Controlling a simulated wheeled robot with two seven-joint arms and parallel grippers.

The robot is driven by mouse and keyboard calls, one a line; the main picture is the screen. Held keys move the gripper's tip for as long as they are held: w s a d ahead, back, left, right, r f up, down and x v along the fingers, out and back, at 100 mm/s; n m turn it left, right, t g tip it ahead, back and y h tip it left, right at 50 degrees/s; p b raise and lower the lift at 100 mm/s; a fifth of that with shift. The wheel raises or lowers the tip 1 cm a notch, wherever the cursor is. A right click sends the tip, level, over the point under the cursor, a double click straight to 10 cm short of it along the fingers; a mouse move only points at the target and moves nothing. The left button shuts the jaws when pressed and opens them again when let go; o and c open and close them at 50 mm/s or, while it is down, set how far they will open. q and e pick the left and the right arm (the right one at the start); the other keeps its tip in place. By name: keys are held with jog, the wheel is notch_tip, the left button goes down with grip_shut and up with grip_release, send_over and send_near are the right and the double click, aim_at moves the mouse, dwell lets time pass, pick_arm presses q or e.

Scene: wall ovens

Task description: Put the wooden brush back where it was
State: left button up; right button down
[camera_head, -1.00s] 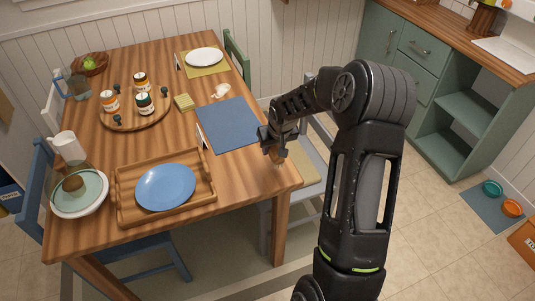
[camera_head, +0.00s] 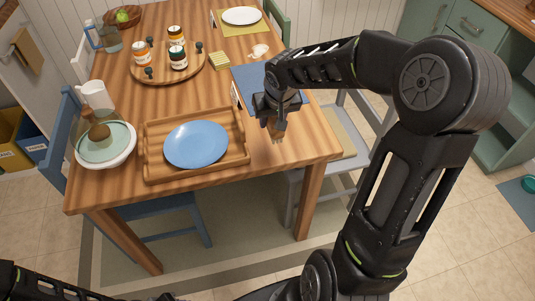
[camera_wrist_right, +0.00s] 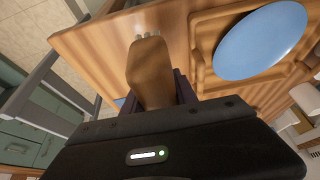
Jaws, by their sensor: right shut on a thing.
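The wooden brush (camera_wrist_right: 150,72) is brown with pale bristles at its far end. In the head view it is small and partly hidden, showing as a brush tip (camera_head: 278,131) below my right gripper (camera_head: 277,115). My right gripper is shut on the brush and holds it over the table's near right part, right of the tray. In the right wrist view the gripper's dark jaws (camera_wrist_right: 160,100) close around the brush. Whether the bristles touch the table cannot be told. Part of my left arm shows at the bottom left; its gripper is not in view.
A wooden tray (camera_head: 240,153) with a blue plate (camera_head: 196,144) lies left of the gripper. A blue placemat (camera_head: 256,78) is behind it. A round board (camera_head: 140,72) with jars, a yellow sponge (camera_head: 220,61) and a cake dish (camera_head: 120,157) are also on the table. Bare wood (camera_head: 310,140) lies right of the gripper.

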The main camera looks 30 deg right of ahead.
send_over(270, 147)
jog(key=s, duration=0.2)
jog(key=shift+w+a+f+b, duration=0.1)
jog(key=shift+a+f+b, duration=0.1)
jog(key=shift+f, duration=1.4)
jog(key=shift+w+a+f+b, duration=0.1)
jog(key=shift+f+b, duration=0.05)
jog(key=shift+f, duration=1.4)
jog(key=shift+f+b, duration=0.4)
jog(key=shift+f, duration=1.5)
